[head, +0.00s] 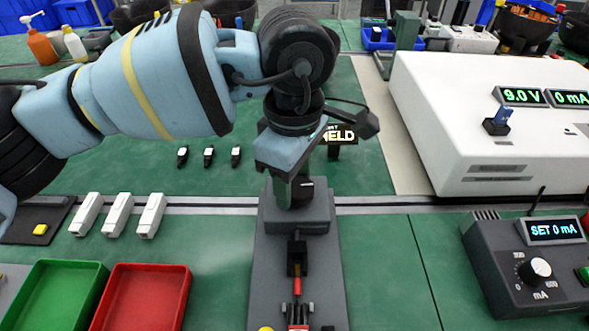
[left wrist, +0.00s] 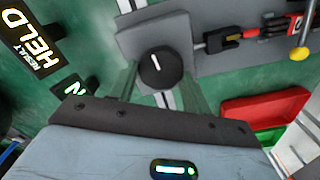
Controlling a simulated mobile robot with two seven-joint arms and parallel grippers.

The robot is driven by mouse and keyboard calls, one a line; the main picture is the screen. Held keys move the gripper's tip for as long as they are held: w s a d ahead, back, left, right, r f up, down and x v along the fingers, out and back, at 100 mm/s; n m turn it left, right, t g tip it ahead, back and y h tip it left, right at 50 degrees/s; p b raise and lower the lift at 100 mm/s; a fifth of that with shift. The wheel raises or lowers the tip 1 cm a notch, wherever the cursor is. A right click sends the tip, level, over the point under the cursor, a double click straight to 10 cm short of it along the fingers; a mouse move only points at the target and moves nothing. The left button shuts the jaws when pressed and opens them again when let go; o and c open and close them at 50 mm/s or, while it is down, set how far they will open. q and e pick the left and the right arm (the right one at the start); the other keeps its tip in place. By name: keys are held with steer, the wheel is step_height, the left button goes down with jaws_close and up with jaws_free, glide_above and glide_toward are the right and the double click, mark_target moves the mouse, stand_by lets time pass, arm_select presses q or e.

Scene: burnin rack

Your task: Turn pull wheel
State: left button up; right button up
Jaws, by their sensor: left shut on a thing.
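The pull wheel (left wrist: 158,68) is a round black knob with a white pointer line, on a grey block (left wrist: 183,38) in the left wrist view. In the head view the grey block (head: 312,222) stands on a long dark grey fixture base (head: 268,270), and the wheel (head: 306,184) is mostly hidden by my gripper. My left gripper (head: 292,195) points down over the block. In the left wrist view its fingers (left wrist: 160,74) are either side of the wheel, shut on it. A black and red clamped piece (head: 297,283) lies in line with the block. My right gripper is not in view.
A display reading "HELD" (head: 341,135) stands behind my gripper. Red (head: 150,268) and green (head: 52,268) trays lie front left, near several white parts (head: 120,210). A large white meter (head: 470,150) and a "SET 0 mA" box (head: 500,285) stand right. Green mat near front right is clear.

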arm_select(q)
steer(key=n+p, duration=0.1)
steer(key=n, duration=0.3)
steer(key=shift+r+n+p, duration=0.15)
steer(key=shift+n+p, duration=0.15)
steer(key=shift+p, duration=0.05)
steer(key=n+p, duration=0.1)
steer(key=n, duration=0.2)
steer(key=shift+s+n+p, duration=0.15)
steer(key=shift+n+p, duration=0.15)
steer(key=shift+n, duration=0.1)
steer(key=n+p, duration=0.2)
steer(key=n, duration=0.2)
steer(key=shift+s+n+p, duration=0.1)
steer(key=shift+n+p, duration=0.7)
steer(key=shift+n, duration=1.2)
steer(key=o, duration=0.9)
steer(key=shift+o, duration=0.4)
